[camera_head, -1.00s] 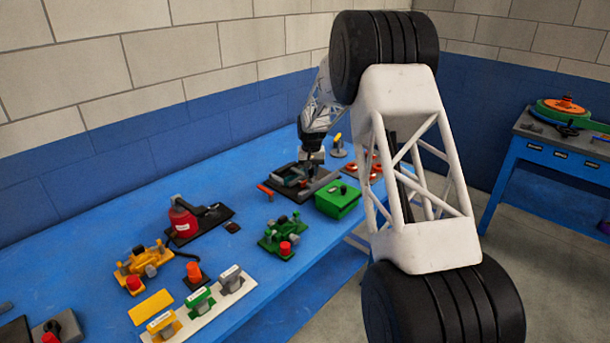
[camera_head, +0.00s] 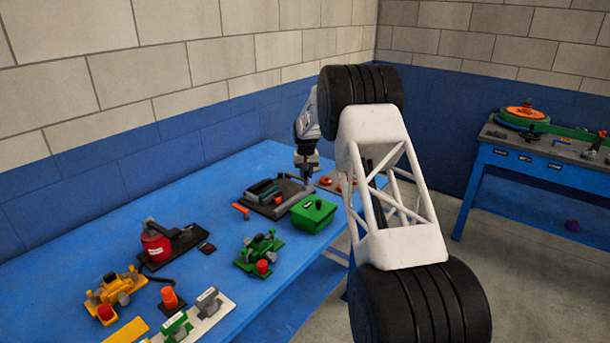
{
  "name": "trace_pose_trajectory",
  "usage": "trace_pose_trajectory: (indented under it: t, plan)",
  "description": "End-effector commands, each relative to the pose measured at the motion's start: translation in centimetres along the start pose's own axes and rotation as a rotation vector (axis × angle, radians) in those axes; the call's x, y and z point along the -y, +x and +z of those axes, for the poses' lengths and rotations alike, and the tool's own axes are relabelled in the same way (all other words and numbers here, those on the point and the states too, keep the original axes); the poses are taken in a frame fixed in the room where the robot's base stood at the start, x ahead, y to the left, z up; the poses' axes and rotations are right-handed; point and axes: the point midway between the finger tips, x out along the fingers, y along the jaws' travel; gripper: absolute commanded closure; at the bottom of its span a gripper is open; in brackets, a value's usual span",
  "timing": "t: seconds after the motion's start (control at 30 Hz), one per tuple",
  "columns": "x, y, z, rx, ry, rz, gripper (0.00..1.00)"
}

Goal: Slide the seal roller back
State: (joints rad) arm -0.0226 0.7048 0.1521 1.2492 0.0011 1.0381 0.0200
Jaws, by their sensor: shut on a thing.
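A dark flat fixture (camera_head: 253,203) lies on the blue bench, with grey bars and a teal piece (camera_head: 267,191) on it. An orange-red handle (camera_head: 240,209) sticks out at its left front. My gripper (camera_head: 306,175) points down at the fixture's far right end. It is shut on a small grey part there, which I take to be the seal roller; the fingers hide most of it. The roller's exact shape and its contact with the fixture are too small to tell.
A green box (camera_head: 313,216) stands close in front of the fixture. A red canister (camera_head: 155,247), a green device (camera_head: 259,252) and a yellow device (camera_head: 117,291) stand further left. The back-left bench is clear.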

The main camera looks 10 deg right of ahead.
Motion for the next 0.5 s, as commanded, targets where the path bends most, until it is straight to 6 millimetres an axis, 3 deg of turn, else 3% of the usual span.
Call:
trace_pose_trajectory:
  t: [0.03,0.2,0.5]
  plan:
    - [-0.54,-0.17,-0.21,-0.006,0.004,0.002,0.72]
    - [-0.42,-0.16,-0.17,-0.005,0.003,0.002,0.5]
    - [-0.3,-0.2,-0.11,-0.004,0.002,0.001,0.5]
